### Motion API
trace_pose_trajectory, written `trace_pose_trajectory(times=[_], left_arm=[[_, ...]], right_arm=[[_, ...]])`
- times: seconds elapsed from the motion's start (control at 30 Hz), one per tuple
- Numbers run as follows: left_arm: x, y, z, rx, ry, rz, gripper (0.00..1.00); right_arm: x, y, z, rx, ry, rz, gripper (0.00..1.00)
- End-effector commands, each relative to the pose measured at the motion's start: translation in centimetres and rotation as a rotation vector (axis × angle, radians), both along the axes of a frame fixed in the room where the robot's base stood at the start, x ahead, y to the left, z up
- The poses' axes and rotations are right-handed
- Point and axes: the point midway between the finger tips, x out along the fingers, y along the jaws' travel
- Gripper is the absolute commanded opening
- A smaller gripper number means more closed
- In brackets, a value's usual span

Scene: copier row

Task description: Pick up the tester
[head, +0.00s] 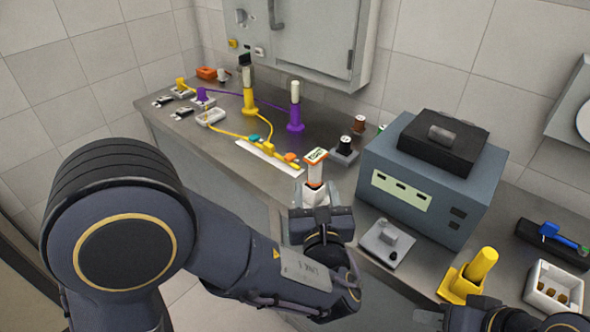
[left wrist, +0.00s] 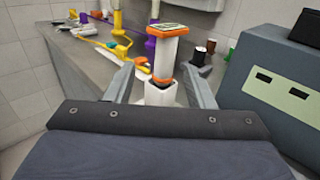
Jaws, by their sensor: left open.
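The tester, which I take to be the white upright handle with orange bands and a small green-and-white face on top (head: 316,172), stands on the counter near its front edge. In the left wrist view the tester (left wrist: 168,50) stands upright in a white base (left wrist: 160,94), between the two fingers. My left gripper (head: 315,197) is open around its lower part; the fingers (left wrist: 160,84) show gaps on both sides.
A blue-grey box (head: 420,186) with a black device on top stands right of the tester. A small grey plate (head: 387,243) lies before it. A yellow holder (head: 463,283) and white tray (head: 530,294) are further right. A power strip (head: 265,158) with cords lies behind left.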

Motion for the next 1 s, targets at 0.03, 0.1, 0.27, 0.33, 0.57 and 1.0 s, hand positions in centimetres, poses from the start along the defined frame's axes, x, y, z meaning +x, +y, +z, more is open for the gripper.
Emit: trace_pose_trajectory(times=[0.03,0.1,0.27,0.33,0.57,1.0], left_arm=[[0.2,-0.5,0.0,0.013,-0.007,-0.013,0.49],[0.8,-0.5,0.1,0.017,-0.012,-0.018,0.49],[2.7,-0.2,0.3,0.014,-0.010,-0.015,0.49],[3.5,-0.2,0.5,0.014,-0.009,-0.015,0.49],[6.8,0.1,0.9,0.014,-0.008,-0.013,0.49],[7.7,0.1,0.9,0.012,-0.009,-0.015,0.36]], right_arm=[[0.0,0.0,0.0,0.000,0.000,0.000,0.36],[0.0,0.0,0.1,0.000,-0.001,0.000,0.36],[0.0,0.0,0.4,0.000,-0.001,0.000,0.36],[0.0,0.0,0.7,0.000,-0.001,0.000,0.36],[0.0,0.0,1.3,0.000,0.000,0.000,0.36],[0.0,0.0,1.3,0.000,0.000,0.000,0.36]])
